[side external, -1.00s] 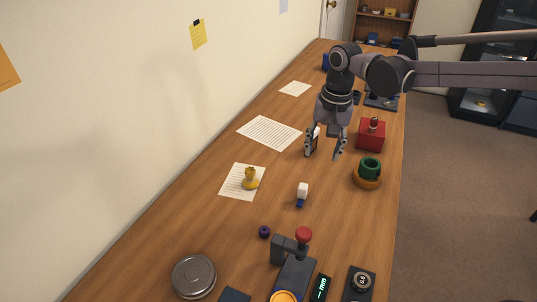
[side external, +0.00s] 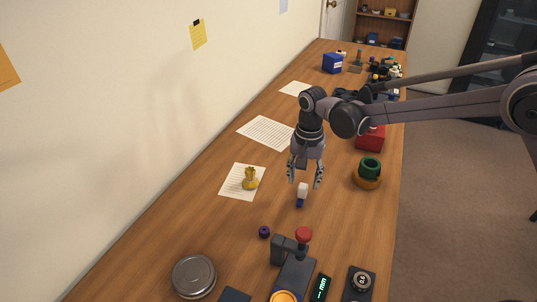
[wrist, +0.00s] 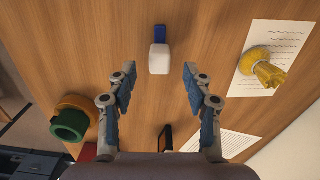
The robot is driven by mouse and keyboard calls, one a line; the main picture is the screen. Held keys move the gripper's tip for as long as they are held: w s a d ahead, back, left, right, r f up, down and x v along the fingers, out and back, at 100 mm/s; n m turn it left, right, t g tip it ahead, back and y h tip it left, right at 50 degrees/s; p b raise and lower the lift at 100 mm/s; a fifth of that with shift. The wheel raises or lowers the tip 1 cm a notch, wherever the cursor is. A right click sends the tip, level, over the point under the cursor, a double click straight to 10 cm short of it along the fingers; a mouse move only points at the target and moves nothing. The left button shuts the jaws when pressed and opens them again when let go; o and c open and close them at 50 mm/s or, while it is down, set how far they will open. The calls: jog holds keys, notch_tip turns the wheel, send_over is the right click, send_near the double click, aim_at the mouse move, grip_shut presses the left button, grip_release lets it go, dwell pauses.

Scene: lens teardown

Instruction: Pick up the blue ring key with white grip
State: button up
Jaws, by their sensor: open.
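The blue ring key with white grip lies on the wooden table; its white grip (side external: 303,188) and blue end (side external: 300,203) show in the side view. In the wrist view the white grip (wrist: 160,59) is nearest me and the blue part (wrist: 159,34) points away. My gripper (side external: 305,184) is open and empty, above and just behind the key in the side view. In the wrist view its fingertips (wrist: 159,72) are spread to either side, with the white grip roughly centred just beyond them. The fingers appear apart from the key.
A yellow piece (side external: 250,179) sits on a paper sheet to the left. A green ring on an orange ring (side external: 367,180) stands to the right, near a red box (side external: 370,140). A small purple piece (side external: 264,232) and a dark press with a red knob (side external: 303,234) are in front.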

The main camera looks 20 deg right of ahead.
aim_at(303, 186)
notch_tip(303, 186, down, 4)
jog(key=shift+s+f, duration=0.1)
jog(key=shift+c, duration=0.3)
grip_shut()
jog(key=shift+r, duration=0.2)
